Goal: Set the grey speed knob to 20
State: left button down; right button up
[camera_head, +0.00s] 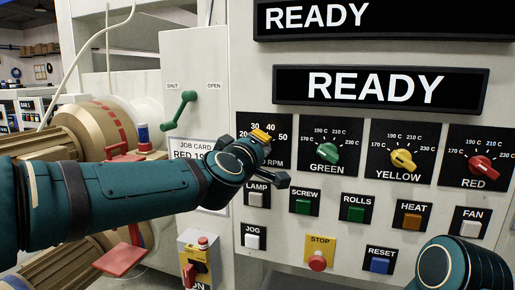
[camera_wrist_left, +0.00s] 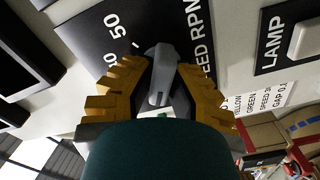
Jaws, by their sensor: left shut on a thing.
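The grey speed knob (camera_wrist_left: 161,68) shows in the left wrist view between the yellow fingers of my left gripper (camera_wrist_left: 164,80), which are shut on it. Its black dial plate (camera_wrist_left: 95,40) shows the 50 mark and part of "SPEED RPM". In the head view, my left gripper (camera_head: 262,137) covers the knob. The speed dial plate (camera_head: 283,124) there shows 20, 30, 40 and 50 above the gripper. Which number the knob points to cannot be told. Only a teal link of my right arm shows at the lower right; its gripper is out of view.
The green (camera_head: 326,153), yellow (camera_head: 403,159) and red (camera_head: 484,166) knobs lie to the right. Below are several buttons, with LAMP (camera_head: 256,199) close under my left gripper. A green lever (camera_head: 180,108) and a job card (camera_head: 190,147) are to the left.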

pick_arm(q)
jog(key=shift+r, duration=0.15)
jog(key=c, duration=0.9)
grip_release()
jog(key=shift+c, duration=0.2)
jog(key=v, duration=1.2)
jog(key=w+a+f+m+g+y, duration=0.1)
jog(key=w+f+m+g, duration=0.15)
jog(key=f, duration=1.45)
jog(key=w+a+f+m+g+y, duration=0.15)
jog(key=f+g, duration=0.25)
jog(key=f, duration=1.2)
jog(key=s+a+f+m+g, duration=0.1)
jog(key=s+f+g, duration=0.2)
jog(key=s+f, duration=0.3)
jog(key=s+a+f+m+g, duration=0.1)
jog(key=s+f+g, duration=0.2)
jog(key=s+f, duration=0.4)
jog(key=s+a+f+m+g, duration=0.1)
jog(key=s+f+g, duration=0.2)
jog(key=f, duration=1.2)
jog(key=s, duration=0.3)
jog(key=shift+s+a+h, duration=0.2)
jog(key=shift+h, duration=0.15)
